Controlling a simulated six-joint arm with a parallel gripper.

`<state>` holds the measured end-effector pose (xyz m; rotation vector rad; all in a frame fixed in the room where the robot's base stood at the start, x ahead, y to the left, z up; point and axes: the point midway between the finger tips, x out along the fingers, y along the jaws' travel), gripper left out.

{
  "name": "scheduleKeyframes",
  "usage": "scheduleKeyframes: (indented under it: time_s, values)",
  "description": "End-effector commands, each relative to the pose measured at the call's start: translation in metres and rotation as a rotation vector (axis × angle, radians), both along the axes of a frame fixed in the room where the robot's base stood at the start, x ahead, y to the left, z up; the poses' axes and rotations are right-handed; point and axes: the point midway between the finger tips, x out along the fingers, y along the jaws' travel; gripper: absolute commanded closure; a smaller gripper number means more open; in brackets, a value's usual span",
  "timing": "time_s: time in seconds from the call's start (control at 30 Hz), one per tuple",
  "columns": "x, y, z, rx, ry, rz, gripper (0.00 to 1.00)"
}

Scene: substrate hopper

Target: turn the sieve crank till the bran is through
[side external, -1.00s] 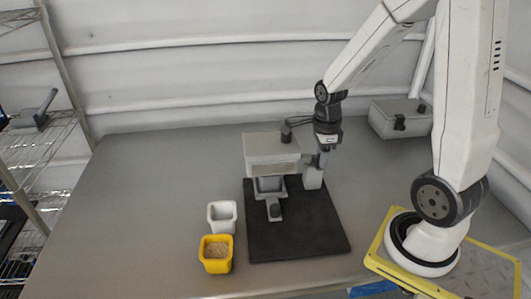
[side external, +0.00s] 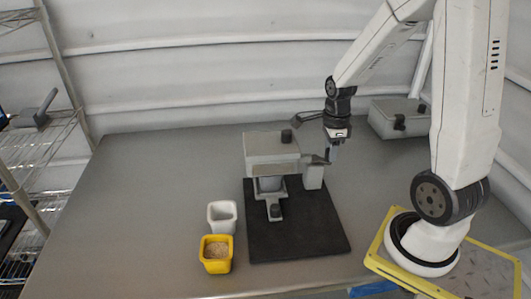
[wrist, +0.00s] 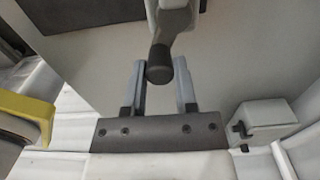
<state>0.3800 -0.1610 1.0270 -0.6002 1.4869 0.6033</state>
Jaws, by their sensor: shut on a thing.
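The grey sieve hopper (side external: 268,147) stands on a black mat (side external: 300,235), with a dark knob on its top. Its crank (side external: 319,159) sticks out at the right side of the housing. My gripper (side external: 331,156) is at the crank's outer end. In the wrist view, the crank's dark handle (wrist: 158,62) lies between the two fingers of my gripper (wrist: 160,72), which is shut on it. A yellow cup (side external: 216,266) holds pale tan bran (side external: 216,250). A white cup (side external: 222,227) behind it looks empty. The inside of the hopper is hidden.
A grey case (side external: 400,120) with dark latches stands at the back right, behind my gripper. A wire shelf (side external: 45,135) is at the left edge. The left and back of the grey table (side external: 150,190) are clear.

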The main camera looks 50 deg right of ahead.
Motion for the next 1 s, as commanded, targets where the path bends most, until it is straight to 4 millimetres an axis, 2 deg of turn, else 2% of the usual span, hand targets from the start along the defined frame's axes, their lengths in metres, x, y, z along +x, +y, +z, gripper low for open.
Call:
scheduleKeyframes:
  time_s: [0.4, 1.0]
  values:
    - [0.012, -0.017, 0.002, -0.004, -0.006, 0.000, 0.97]
    - [0.029, -0.024, 0.002, -0.002, -0.005, 0.001, 0.97]
